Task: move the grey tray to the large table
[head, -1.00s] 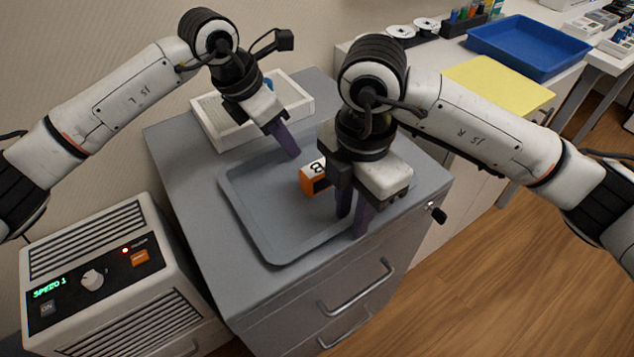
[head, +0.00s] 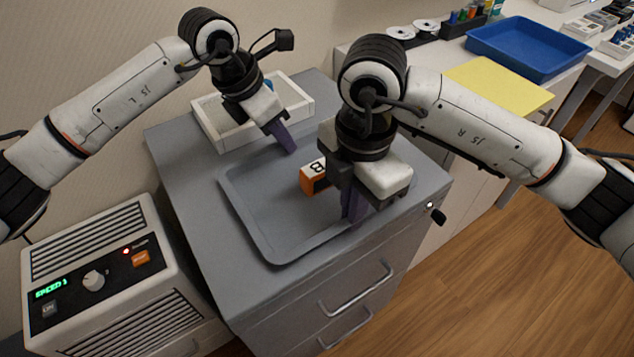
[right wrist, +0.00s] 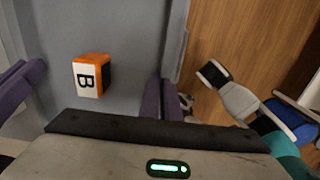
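The grey tray (head: 262,228) lies flat on a grey drawer cabinet (head: 185,210). An orange and white box marked B (head: 314,177) stands in the tray, and it also shows in the right wrist view (right wrist: 90,76). My left gripper (head: 284,140) is at the tray's far rim, its fingers close together on it. The large table (head: 435,62), white, stands at the back right.
A yellow mat (head: 500,82) and a blue tray (head: 525,47) lie on the white table. A white open box (head: 232,138) stands behind the grey tray on the cabinet. A machine with a lit display (head: 115,275) stands left. Wooden floor at right is clear.

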